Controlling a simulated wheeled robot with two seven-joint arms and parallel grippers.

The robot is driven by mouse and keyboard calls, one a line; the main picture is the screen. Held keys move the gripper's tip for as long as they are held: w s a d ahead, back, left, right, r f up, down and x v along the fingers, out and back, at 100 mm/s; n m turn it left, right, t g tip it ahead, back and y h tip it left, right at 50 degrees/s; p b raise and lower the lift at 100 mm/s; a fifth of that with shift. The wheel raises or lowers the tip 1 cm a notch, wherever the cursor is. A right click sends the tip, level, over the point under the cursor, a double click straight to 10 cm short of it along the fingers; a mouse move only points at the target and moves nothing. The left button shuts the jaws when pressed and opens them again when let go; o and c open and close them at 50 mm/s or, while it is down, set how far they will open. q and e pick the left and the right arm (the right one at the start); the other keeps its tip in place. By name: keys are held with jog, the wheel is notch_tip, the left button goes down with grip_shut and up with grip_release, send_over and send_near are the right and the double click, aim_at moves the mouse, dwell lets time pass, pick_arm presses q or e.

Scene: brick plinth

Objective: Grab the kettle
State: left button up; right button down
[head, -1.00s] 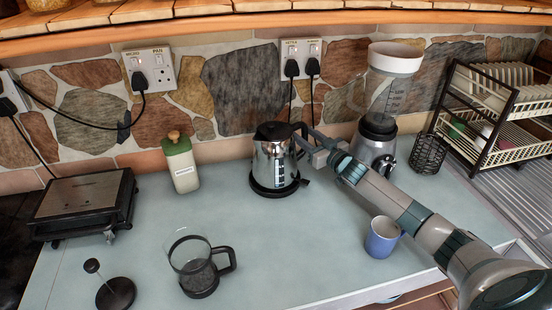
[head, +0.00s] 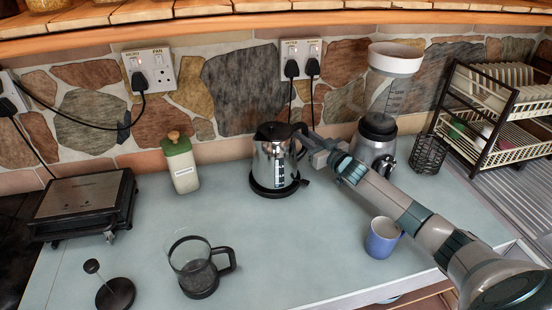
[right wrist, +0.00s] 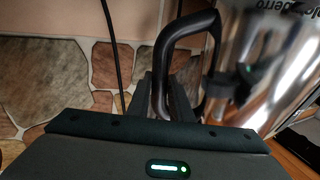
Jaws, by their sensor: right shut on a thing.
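The kettle (head: 272,163) is shiny metal with a black lid, handle and base. It stands upright at the back middle of the counter, near the stone wall. My right gripper (head: 306,140) reaches in from the right and is at the kettle's handle. In the right wrist view the black handle (right wrist: 165,50) loops down between the fingers of the gripper (right wrist: 172,95), which is shut on it. The kettle's metal body (right wrist: 270,65) fills the right of that view. My left gripper is not in view.
A blender (head: 375,145) stands close right of the kettle, behind my right arm. A blue mug (head: 381,240) is below the forearm. A dish rack (head: 500,120) is far right.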

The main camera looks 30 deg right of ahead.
dwell(0.7)
jog(key=shift+w+r, duration=0.15)
jog(key=shift+r, duration=0.05)
jog(key=shift+r, duration=0.4)
jog(key=shift+r+b, duration=1.4)
jog(key=shift+r, duration=3.25)
